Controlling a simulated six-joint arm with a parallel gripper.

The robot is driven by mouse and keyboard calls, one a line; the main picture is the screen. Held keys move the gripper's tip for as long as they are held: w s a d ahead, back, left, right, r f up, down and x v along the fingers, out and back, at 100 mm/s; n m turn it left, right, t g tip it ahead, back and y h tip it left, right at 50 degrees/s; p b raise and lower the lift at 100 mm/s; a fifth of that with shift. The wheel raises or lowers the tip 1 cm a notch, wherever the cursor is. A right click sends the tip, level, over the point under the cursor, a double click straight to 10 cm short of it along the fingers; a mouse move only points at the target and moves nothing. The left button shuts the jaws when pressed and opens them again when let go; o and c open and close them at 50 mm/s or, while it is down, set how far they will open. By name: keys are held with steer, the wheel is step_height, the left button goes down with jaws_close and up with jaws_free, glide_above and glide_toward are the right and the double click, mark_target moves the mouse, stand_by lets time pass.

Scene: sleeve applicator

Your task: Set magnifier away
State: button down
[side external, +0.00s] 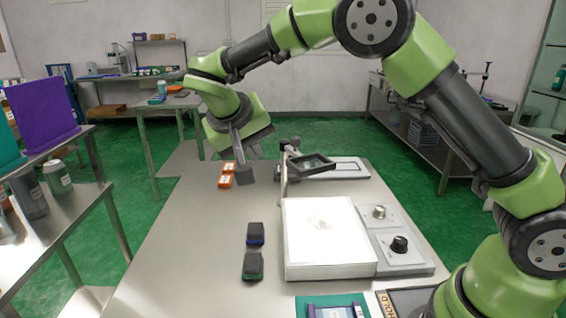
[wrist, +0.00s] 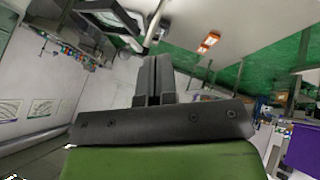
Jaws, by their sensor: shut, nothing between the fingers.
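The magnifier (side external: 311,163) is a dark rectangular frame on an arm beside an upright post (side external: 284,180), at the back edge of the white light panel. It also shows in the wrist view, top left (wrist: 105,14). My gripper (side external: 244,173) is to the left of the magnifier, above the table and apart from it. Its two fingers are together and empty in the wrist view (wrist: 153,60).
The light panel (side external: 320,240) has a control box with two knobs (side external: 399,244). Orange boxes (side external: 226,175) lie near my gripper. Dark blocks (side external: 254,234) sit left of the panel. A grey-framed tray (side external: 345,168) lies behind the magnifier. The table's left front is clear.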

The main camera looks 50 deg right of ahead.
mark_target(317, 162)
steer(key=d+f, duration=0.5)
steer(key=d, duration=0.3)
steer(key=shift+f, duration=0.35)
steer(key=shift+s+d+n+t, duration=0.3)
steer(key=shift+s+d+n, duration=0.15)
steer(key=shift+s+n, duration=0.1)
steer(key=s+d+n, duration=0.1)
steer(key=s+d+n+t+y, duration=0.1)
steer(key=d+n, duration=0.1)
steer(key=s+d+n+t+y, duration=0.1)
steer(key=d, duration=0.1)
steer(key=shift+s+d+n, duration=0.1)
steer(key=shift+d+n, duration=0.05)
steer(key=shift+n, duration=0.2)
steer(key=w+d+n+t+y, duration=0.2)
steer(key=d+n+y, duration=0.3)
steer(key=d, duration=0.8)
steer(key=shift+w+n, duration=0.3)
steer(key=shift+n, duration=1.4)
